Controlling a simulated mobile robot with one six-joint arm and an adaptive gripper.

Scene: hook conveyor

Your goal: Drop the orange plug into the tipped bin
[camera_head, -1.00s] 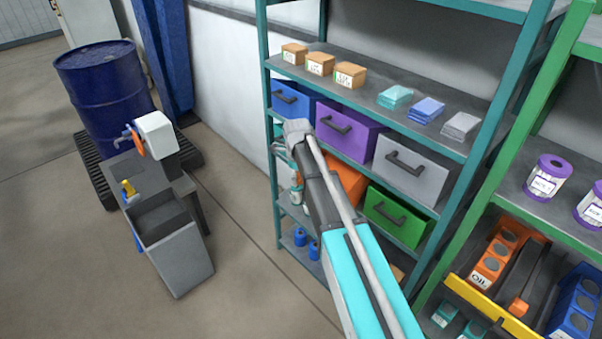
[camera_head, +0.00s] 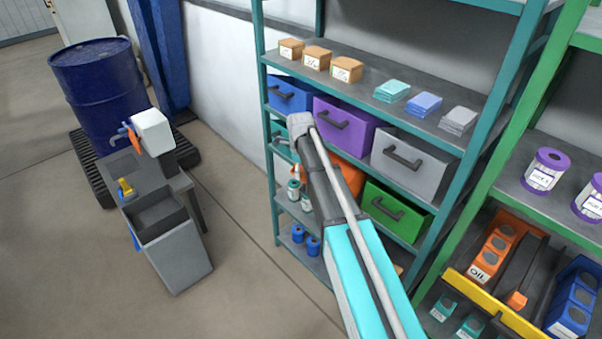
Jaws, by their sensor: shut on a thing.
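My arm reaches up from the bottom middle to its wrist in front of the shelf bins. My gripper (camera_head: 283,146) shows only in part, as grey pieces at the left of the wrist; its fingertips are not clear. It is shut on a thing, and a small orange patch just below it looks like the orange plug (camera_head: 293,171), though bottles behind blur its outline. A grey open bin (camera_head: 178,262) stands tilted at the front of a small grey bench at the left, well apart from my gripper.
A teal shelf rack holds blue (camera_head: 290,95), purple (camera_head: 345,122), grey (camera_head: 412,165) and green (camera_head: 394,210) bins. A green rack (camera_head: 545,205) stands at the right. A blue drum (camera_head: 100,90) stands behind the bench (camera_head: 150,180). Floor between bench and racks is clear.

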